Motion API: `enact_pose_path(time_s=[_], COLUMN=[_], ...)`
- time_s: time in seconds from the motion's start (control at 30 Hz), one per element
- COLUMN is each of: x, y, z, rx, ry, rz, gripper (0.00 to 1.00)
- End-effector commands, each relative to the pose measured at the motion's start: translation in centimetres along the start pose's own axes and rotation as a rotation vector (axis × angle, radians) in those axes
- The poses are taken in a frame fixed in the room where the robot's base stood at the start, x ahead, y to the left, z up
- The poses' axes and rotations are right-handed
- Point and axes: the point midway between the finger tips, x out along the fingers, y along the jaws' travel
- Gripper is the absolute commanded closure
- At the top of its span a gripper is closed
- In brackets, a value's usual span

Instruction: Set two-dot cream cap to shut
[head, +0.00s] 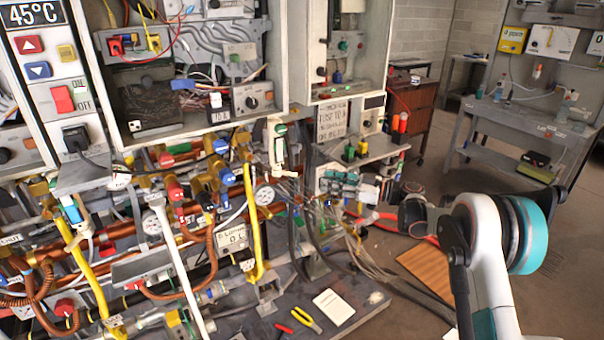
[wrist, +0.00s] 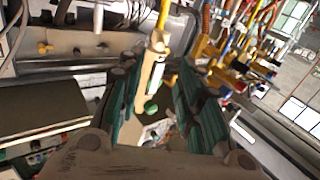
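A cream upright piece (head: 278,150) with a green part near its top stands at the lower right edge of the large open heater cabinet in the head view. What looks like the same piece shows in the wrist view (wrist: 150,80), with a green round part near its lower end. I cannot make out two dots on it, so I cannot tell if it is the two-dot cap or its setting. My gripper (wrist: 155,88) is open, its teal-padded fingers apart on either side of that piece in the picture. The piece looks beyond the fingertips; contact is not visible.
Copper pipes, yellow levers (head: 255,225) and hoses crowd the left and middle. A white notepad (head: 334,306) and yellow-handled pliers (head: 307,319) lie on the grey base plate. A grey workbench (head: 525,140) stands at the back right. The floor is partly open on the right.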

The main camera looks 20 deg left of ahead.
Motion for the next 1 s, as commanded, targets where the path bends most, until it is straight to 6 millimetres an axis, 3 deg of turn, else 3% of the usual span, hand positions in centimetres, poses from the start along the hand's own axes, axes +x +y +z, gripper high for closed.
enact_pose_path(time_s=[0.17, 0.7, 1.0], x=[2.1, 11.8, 13.6], y=[-0.1, -0.1, 0.0], z=[0.1, 0.2, 0.0], rx=[0.0, 0.001, 0.001], ry=[0.001, -0.001, -0.001], rz=[-0.004, -0.003, 0.0], gripper=[0.67, 0.67, 0.67])
